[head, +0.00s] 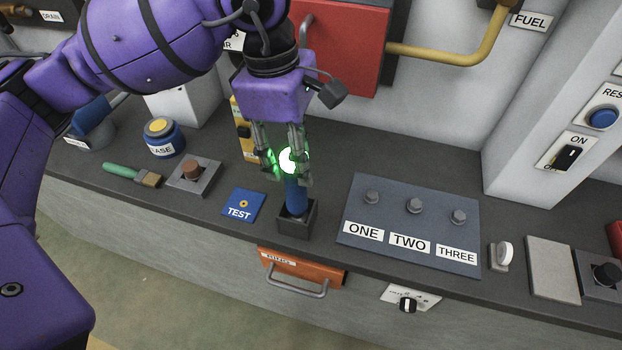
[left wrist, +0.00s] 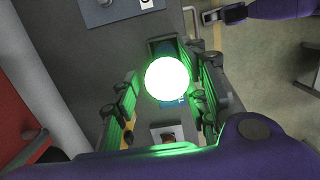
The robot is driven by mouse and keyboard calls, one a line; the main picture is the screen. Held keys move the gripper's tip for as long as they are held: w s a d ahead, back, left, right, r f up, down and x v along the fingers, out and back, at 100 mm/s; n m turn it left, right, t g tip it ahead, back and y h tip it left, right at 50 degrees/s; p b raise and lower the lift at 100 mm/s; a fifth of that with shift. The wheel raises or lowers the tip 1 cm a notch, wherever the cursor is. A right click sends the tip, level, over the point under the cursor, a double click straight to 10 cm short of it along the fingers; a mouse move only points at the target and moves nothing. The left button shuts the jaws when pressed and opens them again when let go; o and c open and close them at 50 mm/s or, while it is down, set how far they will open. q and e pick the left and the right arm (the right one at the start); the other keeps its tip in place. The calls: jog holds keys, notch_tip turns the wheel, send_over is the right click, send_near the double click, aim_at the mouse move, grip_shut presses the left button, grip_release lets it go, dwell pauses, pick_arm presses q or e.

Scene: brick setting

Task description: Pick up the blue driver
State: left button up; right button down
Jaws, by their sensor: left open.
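The blue driver (head: 295,196) stands upright in a small dark square holder (head: 297,224) on the bench. Its blue handle shows in the head view, and a bright white-green glow covers its top. My left gripper (head: 288,172) points down over it, with its fingers apart around the upper part of the handle. In the left wrist view the open fingers (left wrist: 166,92) stand to either side of the glow, which hides most of the driver. I cannot tell whether the fingers touch it. My right gripper cannot be made out in the head view.
A blue TEST plate (head: 242,205) lies left of the holder, and a grey panel (head: 409,230) marked ONE, TWO, THREE lies right. A brush (head: 131,174), a button box (head: 193,176) and a blue tin (head: 164,139) are farther left. An orange drawer (head: 301,271) is below the edge.

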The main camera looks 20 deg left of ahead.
aim_at(296, 195)
pick_arm(q)
notch_tip(296, 195, down, 2)
jog(key=shift+d+f, duration=0.15)
pick_arm(e)
jog(key=shift+w+r, duration=0.35)
jog(key=shift+w, duration=0.15)
pick_arm(q)
grip_shut()
pick_arm(e)
jog(key=shift+s+d+f, duration=0.1)
jog(key=shift+s+f, duration=0.3)
jog(key=shift+s, duration=0.35)
jog(key=shift+w, duration=0.1)
